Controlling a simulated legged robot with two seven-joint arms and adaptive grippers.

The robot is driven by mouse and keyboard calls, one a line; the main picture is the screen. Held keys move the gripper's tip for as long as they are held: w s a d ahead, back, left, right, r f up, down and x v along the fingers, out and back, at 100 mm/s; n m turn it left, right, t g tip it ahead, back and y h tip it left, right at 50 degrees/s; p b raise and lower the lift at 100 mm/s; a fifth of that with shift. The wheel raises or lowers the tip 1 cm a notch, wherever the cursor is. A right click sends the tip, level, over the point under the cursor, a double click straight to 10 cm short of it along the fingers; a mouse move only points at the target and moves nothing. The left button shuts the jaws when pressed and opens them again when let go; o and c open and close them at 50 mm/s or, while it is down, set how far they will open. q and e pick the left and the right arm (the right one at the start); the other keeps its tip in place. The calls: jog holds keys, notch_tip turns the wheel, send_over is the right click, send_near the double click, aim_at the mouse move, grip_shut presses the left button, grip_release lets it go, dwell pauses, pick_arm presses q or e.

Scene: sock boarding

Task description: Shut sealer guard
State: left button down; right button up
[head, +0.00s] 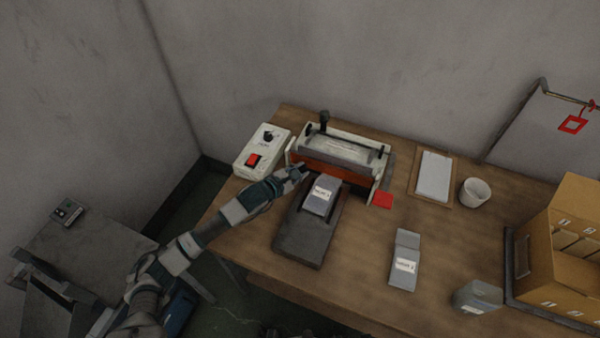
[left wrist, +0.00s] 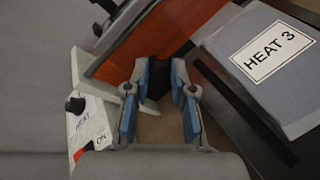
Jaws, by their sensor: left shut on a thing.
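The sealer (head: 345,150) stands at the back of the wooden table, with white end plates and a grey top. Its orange guard (head: 335,171) runs along the front face; in the left wrist view the guard (left wrist: 150,42) is a slanted panel. My left gripper (head: 303,171) is at the guard's left front. In the left wrist view its blue-padded fingers (left wrist: 160,80) are closed around a dark piece by the guard's edge, seemingly its handle. The fingers hide most of that piece. My right gripper is not in view.
A grey packet labelled HEAT 3 (head: 322,193) lies on a dark stand (head: 303,240) in front of the sealer. A control box (head: 262,152) is to the left. Another packet (head: 405,262), a white cup (head: 474,192) and a cardboard box (head: 566,245) are to the right.

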pick_arm(q)
jog(key=shift+s+a+f, duration=0.1)
jog(key=shift+f, duration=0.45)
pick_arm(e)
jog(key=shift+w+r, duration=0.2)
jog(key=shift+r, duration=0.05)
pick_arm(q)
jog(key=c, duration=1.1)
grip_release()
jog(key=shift+o, duration=0.5)
jog(key=shift+w+r, duration=0.2)
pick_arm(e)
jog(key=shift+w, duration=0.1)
pick_arm(q)
jog(key=shift+s+a+r, duration=0.1)
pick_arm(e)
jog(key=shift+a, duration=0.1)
pick_arm(q)
jog(key=shift+s+a+r, duration=0.15)
jog(key=shift+s, duration=0.1)
jog(key=v, duration=1.1)
